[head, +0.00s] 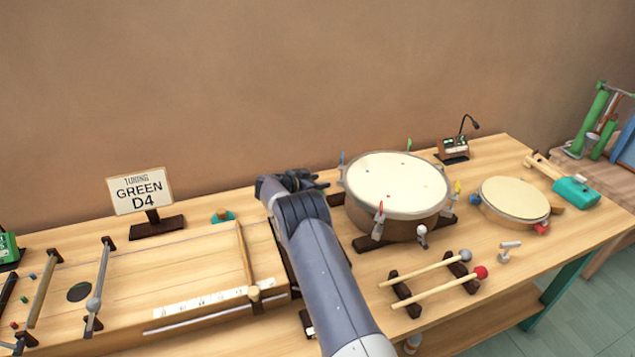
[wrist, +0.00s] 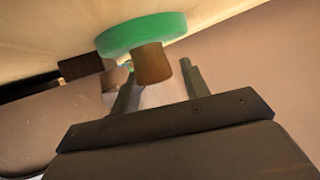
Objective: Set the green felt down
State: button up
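The green felt is a teal-green disc (head: 230,216) with a brown knob on top. My gripper (wrist: 158,72) is open, one finger on each side of the knob in the picture, with gaps showing.
A sign reading "GREEN D4" (head: 139,190) stands left of the felt. A long stringed board (head: 190,268) lies in front of it. A drum (head: 395,188) stands close right of my gripper. Two mallets (head: 437,287) rest on dark supports. The wall is behind.

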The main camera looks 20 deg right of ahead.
jog(key=shift+o, duration=0.5)
jog(key=shift+s+f, duration=0.15)
jog(key=shift+f, duration=0.35)
jog(key=shift+r, duration=0.1)
jog(key=shift+r+p, duration=0.25)
jog(key=shift+p, duration=0.05)
jog(key=v, duration=1.2)
jog(key=shift+r, duration=0.45)
jog(key=shift+c, duration=0.4)
